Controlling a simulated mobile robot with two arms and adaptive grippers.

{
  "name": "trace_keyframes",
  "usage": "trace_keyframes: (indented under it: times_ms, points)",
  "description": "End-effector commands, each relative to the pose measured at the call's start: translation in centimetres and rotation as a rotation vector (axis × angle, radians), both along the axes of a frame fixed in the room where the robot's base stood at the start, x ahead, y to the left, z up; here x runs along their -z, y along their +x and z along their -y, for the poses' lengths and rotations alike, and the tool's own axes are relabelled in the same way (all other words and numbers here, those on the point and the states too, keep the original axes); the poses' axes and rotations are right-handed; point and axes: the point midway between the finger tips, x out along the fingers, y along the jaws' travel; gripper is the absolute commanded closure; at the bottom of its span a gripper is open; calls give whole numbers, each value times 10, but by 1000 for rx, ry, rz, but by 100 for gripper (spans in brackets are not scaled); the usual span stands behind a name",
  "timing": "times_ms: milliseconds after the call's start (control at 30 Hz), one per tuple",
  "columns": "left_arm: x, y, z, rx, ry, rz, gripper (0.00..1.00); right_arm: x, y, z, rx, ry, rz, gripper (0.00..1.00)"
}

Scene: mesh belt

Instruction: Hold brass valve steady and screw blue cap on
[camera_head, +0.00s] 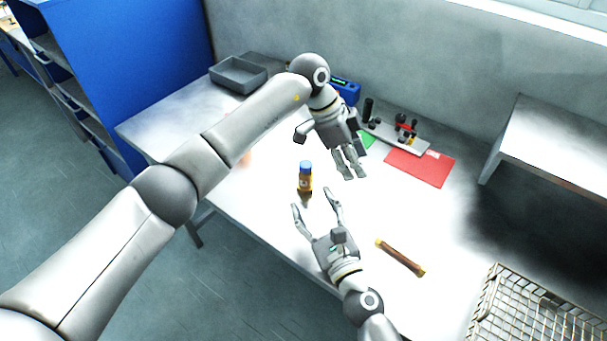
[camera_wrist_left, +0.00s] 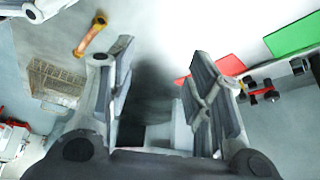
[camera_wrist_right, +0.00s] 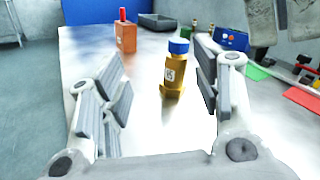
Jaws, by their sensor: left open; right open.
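The brass valve (camera_head: 305,184) stands upright on the table with the blue cap (camera_head: 306,166) on its top; I cannot tell how tightly the cap sits. In the right wrist view the valve (camera_wrist_right: 173,77) and cap (camera_wrist_right: 178,46) are just beyond and between the spread fingers. My right gripper (camera_head: 314,200) is open and empty, low on the near side of the valve, apart from it. My left gripper (camera_head: 350,174) is open and empty above the table, to the right of the valve. The left wrist view shows its spread fingers (camera_wrist_left: 161,55) with nothing between them.
A brown rod with brass ends (camera_head: 400,257) lies at the front right, near a wire basket (camera_head: 525,310). A red mat (camera_head: 420,168) and a grey tray (camera_head: 238,73) are farther back.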

Motion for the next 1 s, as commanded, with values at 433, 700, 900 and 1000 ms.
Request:
trace_keyframes:
  times_ms: [433,700,900,1000]
  points:
    - [-29,32,-100,-285,464,-23,53,17,15,11,105,252,-142,42]
    - [-29,32,-101,-287,465,-24,53,17,15,11,105,252,-142,42]
    - [-29,31,-100,-286,464,-24,53,16,23,9,105,252,-139,42]
    - [-29,31,-100,-285,463,-24,53,16,35,5,104,250,-137,42]
